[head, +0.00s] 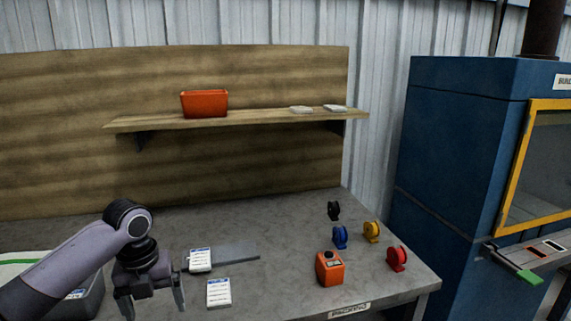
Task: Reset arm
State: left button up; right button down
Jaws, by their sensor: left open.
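My left arm comes in from the lower left in the head view. Its left gripper (151,301) points down over the front left of the grey table (290,220). The jaws are open, with nothing seen between them. A white labelled card or pack (218,292) lies just right of the gripper. Another white labelled pack (200,260) stands behind it, at the left end of a flat grey plate (235,253). My right gripper is not in view.
A grey bin (90,299) sits at the left, partly behind my arm. An orange device (329,268) and blue (340,236), black (333,210), yellow (371,231) and red (396,258) reels stand at the right. A shelf (240,121) holds an orange box (204,103). The table's middle is clear.

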pick_arm(q)
jog(key=s+d+f+n+t+h, duration=0.25)
jog(key=d+f+n, duration=0.35)
jog(key=f, duration=0.3)
jog(key=s+d+f+n+t+h, duration=0.2)
jog(key=s+d+f+n, duration=0.3)
jog(key=f, duration=0.4)
jog(key=s+a+f+n+t+y, duration=0.1)
jog(key=s+a+f+n+t, duration=0.1)
jog(key=s+n, duration=0.5)
jog(key=s+a+f+n+t+y, duration=0.1)
jog(key=s+a+f+n+t, duration=0.1)
jog(key=s+n, duration=0.6)
jog(key=a+n+t, duration=0.1)
jog(key=a+n, duration=0.1)
jog(key=n, duration=0.2)
jog(key=shift+a+t, duration=0.15)
jog(key=shift+t, duration=0.2)
